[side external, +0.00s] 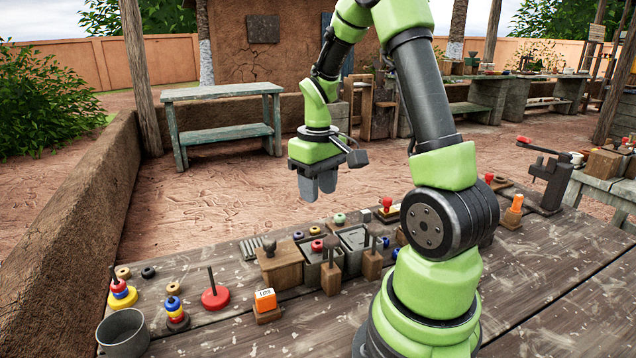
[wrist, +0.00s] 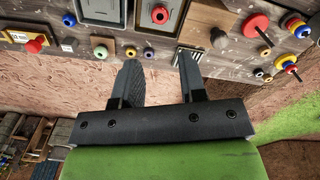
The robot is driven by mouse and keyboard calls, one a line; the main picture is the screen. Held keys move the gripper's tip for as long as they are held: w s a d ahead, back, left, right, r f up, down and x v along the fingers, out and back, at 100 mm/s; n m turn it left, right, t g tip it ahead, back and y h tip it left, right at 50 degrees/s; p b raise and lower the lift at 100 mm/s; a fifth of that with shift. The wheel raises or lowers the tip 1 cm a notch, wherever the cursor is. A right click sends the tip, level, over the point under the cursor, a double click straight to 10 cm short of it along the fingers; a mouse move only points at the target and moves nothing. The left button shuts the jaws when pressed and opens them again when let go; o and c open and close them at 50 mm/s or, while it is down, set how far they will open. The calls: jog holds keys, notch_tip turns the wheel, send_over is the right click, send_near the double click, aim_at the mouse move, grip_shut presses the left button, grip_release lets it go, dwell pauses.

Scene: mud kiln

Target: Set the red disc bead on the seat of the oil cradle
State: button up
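A small red bead (side external: 317,245) with a dark centre sits at a grey box (side external: 310,270) in the middle of the bench. It also shows in the wrist view (wrist: 160,14), at the top. I take it for the red disc bead. A second grey box (side external: 355,240) stands beside the first. I cannot tell for sure which piece is the oil cradle. My gripper (side external: 318,188) hangs above and behind the bench's far edge, clear of everything. In the wrist view its two fingers (wrist: 160,82) are apart with nothing between them.
A red disc with a peg (side external: 215,298), stacked rings (side external: 123,294) and a metal cup (side external: 124,333) stand left. The bench front is fairly clear.

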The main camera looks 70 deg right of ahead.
jog(key=a+r+t, duration=0.3)
jog(key=a+r, duration=0.6)
jog(key=a, duration=0.1)
jog(key=s+a+r+t+y, duration=0.2)
jog(key=s+a+r+t, duration=0.2)
jog(key=a, duration=0.5)
jog(key=s, duration=0.2)
jog(key=shift+s+a+r+n, duration=0.2)
jog(key=shift+s+r+n, duration=0.1)
jog(key=shift+r, duration=0.1)
